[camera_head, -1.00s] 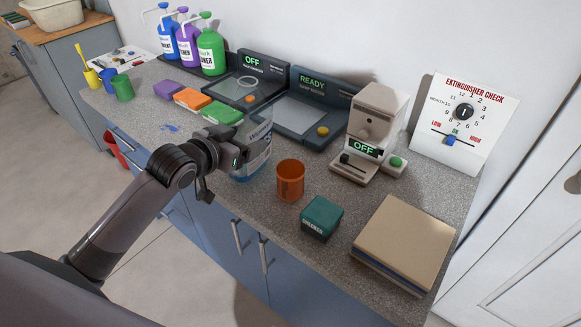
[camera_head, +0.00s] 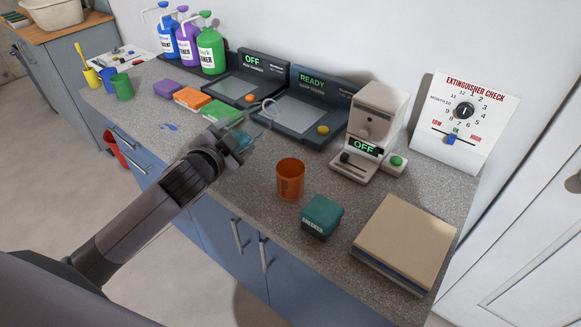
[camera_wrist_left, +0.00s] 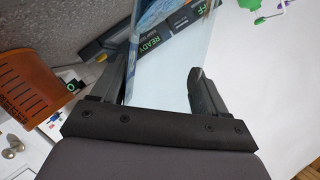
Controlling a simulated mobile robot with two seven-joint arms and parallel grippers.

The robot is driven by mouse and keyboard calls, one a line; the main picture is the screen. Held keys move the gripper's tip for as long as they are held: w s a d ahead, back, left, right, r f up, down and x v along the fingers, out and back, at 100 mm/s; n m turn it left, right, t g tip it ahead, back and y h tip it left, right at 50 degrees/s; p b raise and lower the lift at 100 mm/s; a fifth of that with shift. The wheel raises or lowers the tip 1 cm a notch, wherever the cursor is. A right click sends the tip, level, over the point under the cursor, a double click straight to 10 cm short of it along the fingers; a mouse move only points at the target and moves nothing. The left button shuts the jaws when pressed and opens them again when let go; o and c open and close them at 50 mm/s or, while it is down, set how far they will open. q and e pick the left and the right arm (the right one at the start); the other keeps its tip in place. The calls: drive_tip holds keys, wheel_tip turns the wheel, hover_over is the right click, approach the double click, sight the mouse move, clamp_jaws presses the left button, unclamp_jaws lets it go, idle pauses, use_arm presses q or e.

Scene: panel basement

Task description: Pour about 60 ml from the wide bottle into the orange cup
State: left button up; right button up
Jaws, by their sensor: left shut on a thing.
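The wide bottle (camera_head: 245,137) is clear with bluish contents. It is tilted in my left gripper (camera_head: 231,143), with its ring-shaped mouth toward the upper right, above the counter. My gripper hides much of its body. In the left wrist view the clear bottle (camera_wrist_left: 172,72) lies between the fingers of my left gripper (camera_wrist_left: 162,82). The orange cup (camera_head: 290,180) stands upright on the counter, right of and nearer than the bottle, apart from it. It also shows in the left wrist view (camera_wrist_left: 30,80). No stream is visible. My right gripper is out of view.
A teal box (camera_head: 321,216) stands right of the cup, with a beige box (camera_head: 405,240) beyond it. A READY device (camera_head: 305,110) and an OFF dispenser (camera_head: 372,130) stand behind. Sponges (camera_head: 192,98) and pump bottles (camera_head: 211,50) are at the back left.

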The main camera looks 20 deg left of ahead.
sight(225, 128)
use_arm(q)
drive_tip(key=a+f+m+b, duration=0.1)
drive_tip(key=b, duration=0.1)
drive_tip(key=a+m+t+b, duration=0.1)
drive_tip(key=b, duration=0.2)
drive_tip(key=shift+w+f+y, duration=0.3)
drive_tip(key=shift+f+y, duration=0.1)
drive_tip(key=m+b, duration=0.1)
drive_tip(key=f+m+b, duration=0.1)
drive_tip(key=b, duration=0.1)
drive_tip(key=shift+w+a+f+t, duration=0.1)
drive_tip(key=shift+a+f+t, duration=0.05)
drive_tip(key=shift+a+t, duration=0.2)
drive_tip(key=shift+a+f+m+y+b, duration=0.2)
drive_tip(key=shift+f+m+y+b, duration=0.1)
drive_tip(key=shift+b, duration=0.75)
drive_tip(key=shift+d+r+m+t+p, duration=0.15)
drive_tip(key=shift+r+m+t+p, duration=0.15)
drive_tip(key=shift+r+m, duration=0.2)
drive_tip(key=shift+d+r+m+t+p, duration=0.15)
drive_tip(key=shift+r+m+p, duration=0.2)
drive_tip(key=shift+r, duration=0.2)
drive_tip(key=shift+r+m, duration=0.65)
drive_tip(key=shift+r, duration=0.1)
drive_tip(key=shift+r+t+p, duration=0.3)
drive_tip(key=shift+p, duration=0.1)
drive_tip(key=shift+d+r+m, duration=0.15)
drive_tip(key=shift+r+m, duration=0.3)
drive_tip(key=shift+m, duration=0.15)
